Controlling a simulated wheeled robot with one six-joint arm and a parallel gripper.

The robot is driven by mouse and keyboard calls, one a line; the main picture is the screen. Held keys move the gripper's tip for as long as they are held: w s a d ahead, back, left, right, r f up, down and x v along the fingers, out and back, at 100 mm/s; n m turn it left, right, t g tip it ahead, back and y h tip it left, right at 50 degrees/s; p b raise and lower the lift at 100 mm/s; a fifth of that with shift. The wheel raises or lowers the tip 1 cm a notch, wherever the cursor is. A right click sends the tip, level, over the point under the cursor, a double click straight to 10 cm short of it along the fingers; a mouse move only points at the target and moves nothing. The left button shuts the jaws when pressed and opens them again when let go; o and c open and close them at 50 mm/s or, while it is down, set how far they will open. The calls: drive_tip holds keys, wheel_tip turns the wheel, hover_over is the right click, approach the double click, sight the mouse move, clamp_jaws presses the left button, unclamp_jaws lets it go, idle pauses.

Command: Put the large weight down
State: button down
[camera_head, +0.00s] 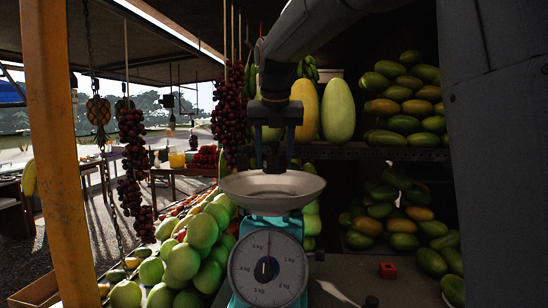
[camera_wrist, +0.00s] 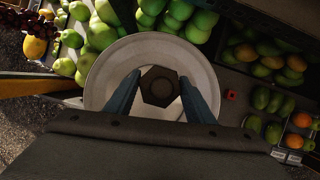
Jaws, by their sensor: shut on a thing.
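The large weight (camera_wrist: 160,86), a dark hexagonal block with a round knob, sits between the two blue fingers of my gripper (camera_wrist: 158,98) in the wrist view. My gripper is shut on it. In the head view my gripper (camera_head: 273,150) hangs straight down over the pale round pan (camera_head: 272,193) of the teal scale (camera_head: 268,267). The weight (camera_head: 271,160) shows dark and dim there, just over the pan. I cannot tell whether it touches the pan. The pan (camera_wrist: 100,85) surrounds the weight in the wrist view.
A red cube (camera_head: 387,270) and a small dark object (camera_head: 371,301) are on the counter right of the scale. Green fruit (camera_head: 183,262) is heaped close on the left. Shelves of mangoes (camera_head: 405,108) and large melons (camera_head: 338,110) stand behind. Grapes (camera_head: 229,110) hang left of my arm.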

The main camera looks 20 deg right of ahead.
drive_tip(key=shift+f+b, duration=3)
drive_tip(key=shift+b, duration=0.05)
drive_tip(key=shift+f, duration=0.5)
drive_tip(key=c, duration=0.7)
unclamp_jaws()
drive_tip(key=shift+f, duration=0.1)
drive_tip(key=shift+c, duration=0.2)
